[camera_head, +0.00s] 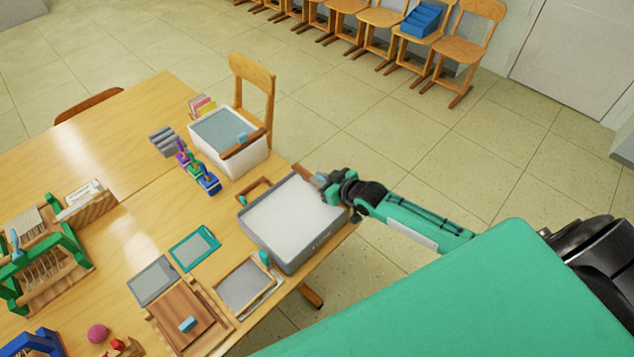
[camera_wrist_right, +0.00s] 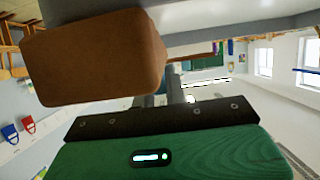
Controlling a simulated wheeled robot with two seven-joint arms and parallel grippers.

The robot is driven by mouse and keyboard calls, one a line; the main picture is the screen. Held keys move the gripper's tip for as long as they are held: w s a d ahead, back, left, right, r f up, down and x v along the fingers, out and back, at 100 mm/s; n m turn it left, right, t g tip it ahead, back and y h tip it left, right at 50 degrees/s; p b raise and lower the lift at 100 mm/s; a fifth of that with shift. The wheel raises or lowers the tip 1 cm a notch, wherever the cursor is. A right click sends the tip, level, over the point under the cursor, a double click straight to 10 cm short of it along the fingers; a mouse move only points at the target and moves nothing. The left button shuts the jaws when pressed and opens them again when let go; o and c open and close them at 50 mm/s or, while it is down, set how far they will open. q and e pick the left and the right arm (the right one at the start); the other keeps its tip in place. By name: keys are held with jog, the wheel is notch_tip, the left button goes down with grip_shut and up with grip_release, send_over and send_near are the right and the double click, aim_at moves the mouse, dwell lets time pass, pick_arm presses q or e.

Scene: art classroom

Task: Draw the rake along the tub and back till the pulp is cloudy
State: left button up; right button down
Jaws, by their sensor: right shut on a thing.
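A shallow grey tub (camera_head: 276,262) with an even, whitish filling stands near the table's right edge in the head view. My right gripper (camera_head: 326,184) is at the tub's far right corner, shut on a brown wooden piece (camera_head: 305,173) that I take to be the rake. In the right wrist view the rake (camera_wrist_right: 95,58) shows as a large brown block close to the camera. Its far end and any teeth are hidden, so I cannot tell whether it touches the pulp. My left gripper is out of view.
A white bin (camera_head: 241,167) with blue-grey filling and a wooden bar across it stands behind the tub. Framed screens (camera_head: 246,287), a wooden board (camera_head: 180,312) and a green-framed screen (camera_head: 195,248) lie left of the tub. Chairs (camera_head: 376,22) line the wall.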

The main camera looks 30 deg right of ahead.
jog(key=shift+w+d, duration=0.1)
jog(key=shift+d, duration=0.1)
jog(key=c, duration=1.9)
grip_release()
jog(key=o, duration=0.5)
jog(key=shift+d, duration=0.15)
jog(key=shift+c, duration=0.2)
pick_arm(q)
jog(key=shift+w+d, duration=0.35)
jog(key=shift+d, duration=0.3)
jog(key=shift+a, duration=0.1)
